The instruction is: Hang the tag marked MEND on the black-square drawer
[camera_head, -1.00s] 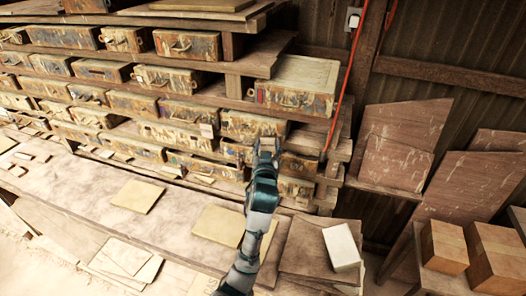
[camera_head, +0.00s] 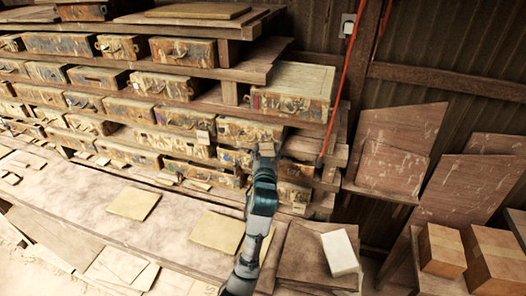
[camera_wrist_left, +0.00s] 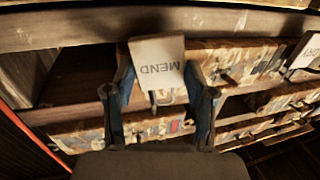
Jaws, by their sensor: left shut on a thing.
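The tag marked MEND (camera_wrist_left: 157,60) is a pale card, its lettering upside down in the left wrist view. My left gripper (camera_wrist_left: 160,88) is shut on it, with a blue-edged finger on each side. In the head view my left gripper (camera_head: 266,150) is in front of the lower right drawers of the shelf. A worn, paint-stained drawer front (camera_wrist_left: 230,60) is behind the tag; I cannot tell whether they touch. I cannot make out a black square on any drawer. My right gripper is not in view.
Stained drawers (camera_head: 185,52) fill the wooden shelves. Another pale tag (camera_wrist_left: 305,52) hangs at the right in the wrist view. A red cable (camera_head: 347,80) runs down beside the shelf. The bench (camera_head: 85,200) holds flat tiles and a white block (camera_head: 340,252).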

